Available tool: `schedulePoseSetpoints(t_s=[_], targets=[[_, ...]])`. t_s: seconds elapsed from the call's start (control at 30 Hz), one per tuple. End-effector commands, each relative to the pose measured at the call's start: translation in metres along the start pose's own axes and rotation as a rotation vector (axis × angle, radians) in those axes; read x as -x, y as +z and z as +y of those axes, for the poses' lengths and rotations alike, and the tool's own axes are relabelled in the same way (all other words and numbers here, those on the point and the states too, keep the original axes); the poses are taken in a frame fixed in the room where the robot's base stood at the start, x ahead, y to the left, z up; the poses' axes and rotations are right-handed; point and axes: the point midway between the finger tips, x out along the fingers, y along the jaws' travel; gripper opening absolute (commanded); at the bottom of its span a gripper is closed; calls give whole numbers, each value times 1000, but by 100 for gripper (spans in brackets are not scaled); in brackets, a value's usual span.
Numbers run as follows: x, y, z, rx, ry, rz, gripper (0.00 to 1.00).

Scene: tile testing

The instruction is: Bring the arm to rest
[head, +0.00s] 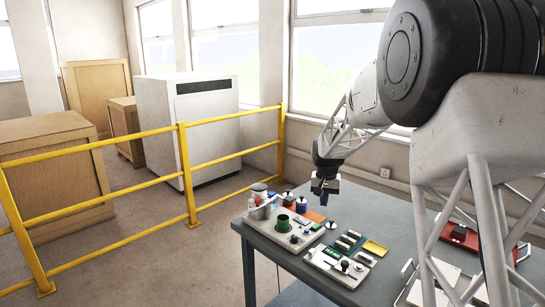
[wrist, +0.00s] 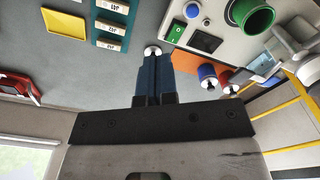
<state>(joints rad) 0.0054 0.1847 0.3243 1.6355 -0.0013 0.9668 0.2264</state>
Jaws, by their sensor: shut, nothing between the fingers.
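My gripper (head: 324,190) hangs from my arm above the far part of the grey table (head: 388,208) in the head view. In the wrist view my gripper (wrist: 153,55) shows its two blue fingers side by side, shut with nothing between them. A small round white-topped item (wrist: 152,51) shows just beyond the fingertips; I cannot tell whether they touch it. My arm comes in from the upper right of the head view.
A yellow square (head: 375,248) and a red case (head: 465,238) lie to the right. A yellow railing (head: 188,175) runs behind. Bare table lies between.

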Motion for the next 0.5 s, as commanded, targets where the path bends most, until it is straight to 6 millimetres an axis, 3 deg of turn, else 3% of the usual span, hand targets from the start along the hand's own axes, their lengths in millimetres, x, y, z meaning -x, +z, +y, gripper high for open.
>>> schedulePoseSetpoints(t_s=[0.2, 0.5], targets=[[41, 52, 12, 23, -4, 23, 0], [84, 125, 30, 54, -9, 54, 0]])
